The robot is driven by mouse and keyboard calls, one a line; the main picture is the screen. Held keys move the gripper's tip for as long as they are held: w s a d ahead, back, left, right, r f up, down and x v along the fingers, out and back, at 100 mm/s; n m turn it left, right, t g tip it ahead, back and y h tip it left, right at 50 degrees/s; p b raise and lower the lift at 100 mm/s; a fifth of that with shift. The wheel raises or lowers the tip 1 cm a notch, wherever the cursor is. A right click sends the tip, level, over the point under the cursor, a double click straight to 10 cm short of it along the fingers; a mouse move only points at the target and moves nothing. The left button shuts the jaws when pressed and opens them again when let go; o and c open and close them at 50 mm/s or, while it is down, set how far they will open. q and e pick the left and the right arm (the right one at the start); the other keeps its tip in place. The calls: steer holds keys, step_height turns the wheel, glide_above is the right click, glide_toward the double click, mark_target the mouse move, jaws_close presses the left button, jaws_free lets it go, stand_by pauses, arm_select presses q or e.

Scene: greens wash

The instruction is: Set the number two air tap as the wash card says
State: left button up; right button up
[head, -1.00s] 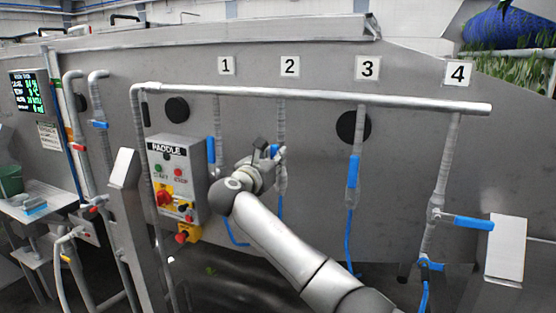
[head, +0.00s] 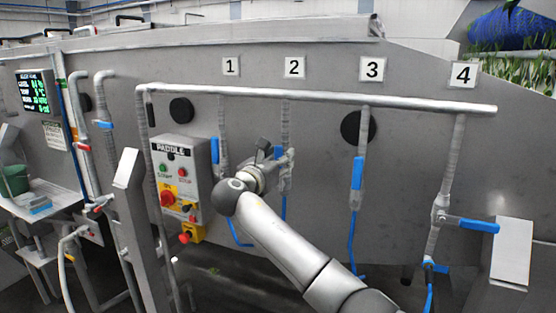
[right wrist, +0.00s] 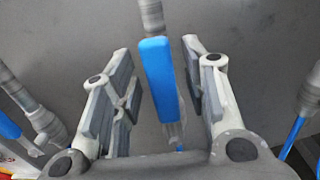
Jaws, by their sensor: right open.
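The number two air tap hangs below the label 2 (head: 294,67), on a grey drop pipe (head: 285,122) from the long header pipe. In the head view my right gripper (head: 276,160) is in front of this tap and hides its handle. In the right wrist view the blue tap handle (right wrist: 159,78) points along its pipe, between the two spread fingers of my right gripper (right wrist: 157,62). The fingers appear apart from the handle. A white sheet with small print (head: 54,135) hangs below the screen at left; I cannot tell whether it is the wash card. My left gripper is out of view.
Tap one's blue handle (head: 215,150) and tap three's (head: 358,170) hang along their pipes; tap four's (head: 479,225) sticks out sideways. The paddle control box (head: 180,165) stands left of my gripper. A lit screen (head: 39,92) is far left.

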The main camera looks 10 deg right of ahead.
steer(key=shift+s+a, duration=0.1)
steer(key=v, duration=1.1)
steer(key=shift+s+a, duration=0.25)
steer(key=shift+f, duration=0.15)
